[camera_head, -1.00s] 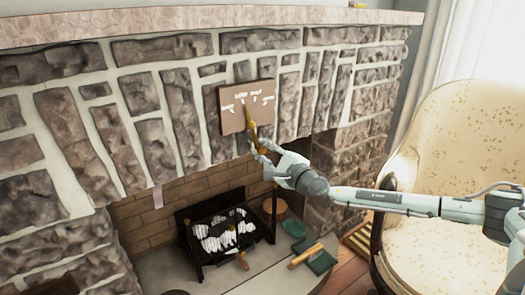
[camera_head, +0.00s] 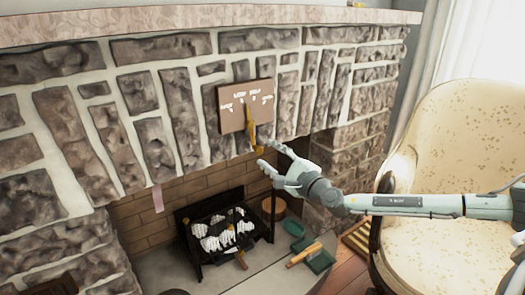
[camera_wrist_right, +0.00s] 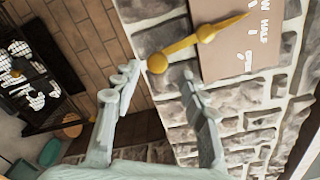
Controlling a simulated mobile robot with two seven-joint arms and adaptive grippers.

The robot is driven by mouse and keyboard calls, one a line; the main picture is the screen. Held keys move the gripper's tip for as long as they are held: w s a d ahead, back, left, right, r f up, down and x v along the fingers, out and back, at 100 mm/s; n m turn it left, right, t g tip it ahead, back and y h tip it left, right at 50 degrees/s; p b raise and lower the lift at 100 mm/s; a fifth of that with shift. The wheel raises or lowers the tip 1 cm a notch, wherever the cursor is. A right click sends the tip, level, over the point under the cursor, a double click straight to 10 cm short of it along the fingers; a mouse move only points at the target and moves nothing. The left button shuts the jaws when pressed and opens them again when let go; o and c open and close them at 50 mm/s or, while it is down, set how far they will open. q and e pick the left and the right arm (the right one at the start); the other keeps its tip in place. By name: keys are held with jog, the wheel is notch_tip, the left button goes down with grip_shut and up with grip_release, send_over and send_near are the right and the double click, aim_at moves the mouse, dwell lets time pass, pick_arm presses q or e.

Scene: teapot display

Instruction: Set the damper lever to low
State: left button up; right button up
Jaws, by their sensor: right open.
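A square brown damper plate (camera_head: 234,117) with white lettering is fixed to the stone above the firebox. Its brass lever (camera_head: 252,131) slants across it, round knob end down and pointer up. In the right wrist view the lever (camera_wrist_right: 206,33) points towards lettering at the top edge; "HALF" is readable on the plate (camera_wrist_right: 235,55). My right gripper (camera_head: 272,156) is open, just right of and below the knob. In the right wrist view the knob lies just beyond the gap between its fingertips (camera_wrist_right: 159,78), apparently clear of both. My left gripper is out of view.
The stone fireplace wall (camera_head: 180,120) stands close behind the plate, with a mantel (camera_head: 200,20) above. A cream armchair (camera_head: 450,140) stands at right, behind my right arm.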

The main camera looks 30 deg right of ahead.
jog(key=s, duration=0.7)
jog(key=shift+s, duration=0.2)
